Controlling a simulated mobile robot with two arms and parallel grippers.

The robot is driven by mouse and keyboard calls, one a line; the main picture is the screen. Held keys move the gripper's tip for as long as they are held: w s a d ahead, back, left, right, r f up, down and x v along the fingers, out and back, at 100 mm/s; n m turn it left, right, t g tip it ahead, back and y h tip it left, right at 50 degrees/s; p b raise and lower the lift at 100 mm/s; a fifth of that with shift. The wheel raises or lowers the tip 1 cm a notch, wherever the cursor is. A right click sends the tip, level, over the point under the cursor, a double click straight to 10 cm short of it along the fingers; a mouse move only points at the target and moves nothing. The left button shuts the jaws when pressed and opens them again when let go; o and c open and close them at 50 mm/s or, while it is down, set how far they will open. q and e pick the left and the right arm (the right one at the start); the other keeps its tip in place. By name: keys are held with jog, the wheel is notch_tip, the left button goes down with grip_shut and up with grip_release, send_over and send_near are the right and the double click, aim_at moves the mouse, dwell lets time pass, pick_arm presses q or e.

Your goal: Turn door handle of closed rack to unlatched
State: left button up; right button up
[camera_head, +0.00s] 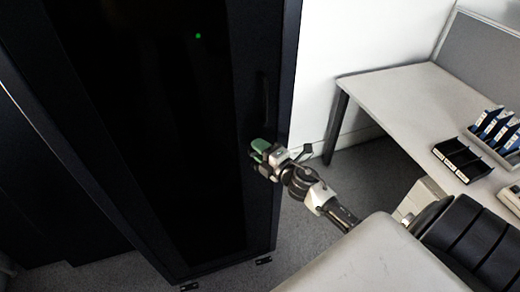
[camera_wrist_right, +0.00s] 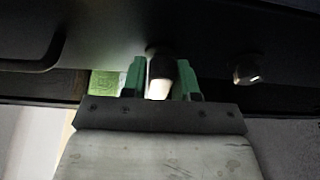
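The tall black rack (camera_head: 170,130) fills the left half of the head view, its door closed. A dark upright handle shape (camera_head: 265,95) shows faintly near the door's right edge. My right gripper (camera_head: 256,150) is at that edge, just below this shape. In the right wrist view, its green fingers (camera_wrist_right: 161,82) stand apart on either side of a short rounded piece (camera_wrist_right: 162,72), dark above and pale below, likely part of the handle. Whether both fingers press on it I cannot tell. My left gripper is out of view.
A small knob (camera_wrist_right: 248,70) sits right of the fingers on the dark surface. A grey desk (camera_head: 405,100) with a black tray (camera_head: 462,160) and blue-and-white binders (camera_head: 492,125) stands at the right. Carpet floor (camera_head: 300,225) is bare beside the rack.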

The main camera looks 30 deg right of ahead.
grip_shut()
jog(key=m+b, duration=0.1)
jog(key=m+t+b, duration=0.1)
jog(key=m+b, duration=0.1)
jog(key=shift+f, duration=0.25)
jog(key=m+t+b, duration=0.1)
jog(key=m, duration=0.1)
jog(key=m+t+h+b, duration=0.1)
jog(key=m+b, duration=0.1)
jog(key=m, duration=0.1)
jog(key=m+h, duration=0.1)
jog(key=m, duration=0.2)
jog(key=m+t+h+b, duration=0.1)
jog(key=m, duration=0.2)
jog(key=shift+r+h, duration=0.15)
jog(key=shift+h, duration=0.15)
jog(key=m+h, duration=0.2)
jog(key=m, duration=0.1)
jog(key=shift+m+b, duration=0.4)
jog(key=shift+m+h, duration=1.1)
jog(key=shift+m, duration=1.4)
